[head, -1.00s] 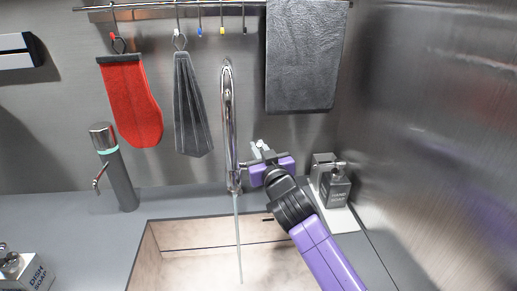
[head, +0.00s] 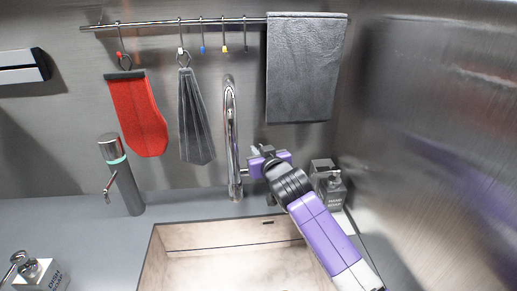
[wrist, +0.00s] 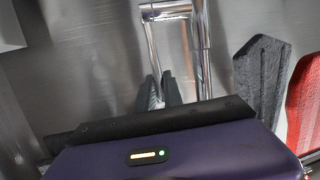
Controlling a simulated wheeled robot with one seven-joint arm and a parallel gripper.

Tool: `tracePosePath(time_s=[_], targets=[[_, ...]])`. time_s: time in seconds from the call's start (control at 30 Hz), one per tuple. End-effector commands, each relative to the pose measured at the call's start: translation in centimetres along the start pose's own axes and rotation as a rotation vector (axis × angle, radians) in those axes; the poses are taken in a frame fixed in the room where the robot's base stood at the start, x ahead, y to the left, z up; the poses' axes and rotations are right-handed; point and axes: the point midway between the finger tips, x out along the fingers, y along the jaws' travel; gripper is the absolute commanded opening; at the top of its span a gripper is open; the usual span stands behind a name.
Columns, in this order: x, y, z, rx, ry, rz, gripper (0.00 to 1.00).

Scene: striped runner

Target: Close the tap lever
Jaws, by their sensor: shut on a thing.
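The chrome tap (head: 232,135) stands behind the sink, its tall curved spout upright. No water stream shows below the spout. My gripper (head: 257,151) is just right of the tap's lower part, with my purple arm reaching up from the lower right. In the wrist view, the two dark fingers (wrist: 162,80) are close together around the tap lever, which is mostly hidden between them. The tap's chrome pipe (wrist: 204,70) rises just right of the fingers in that view.
The sink basin (head: 165,260) lies in front. A soap dispenser (head: 334,188) stands right of my arm near the steel side wall. A grey dispenser (head: 122,180) stands left.

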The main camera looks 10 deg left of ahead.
Motion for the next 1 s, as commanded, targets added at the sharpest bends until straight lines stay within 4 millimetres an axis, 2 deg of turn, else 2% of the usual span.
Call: tracePosePath(time_s=[0.17,0.2,0.3,0.73,1.0], targets=[[0.0,0.0,0.0,0.0,0.001,0.0,0.0],[0.0,0.0,0.0,0.0,0.001,0.0,0.15],[0.0,0.0,0.0,0.0,0.002,0.0,0.33],[-0.5,0.0,0.0,0.001,0.003,0.0,0.33],[-3.4,0.0,0.2,0.003,0.003,0.0,0.33]])
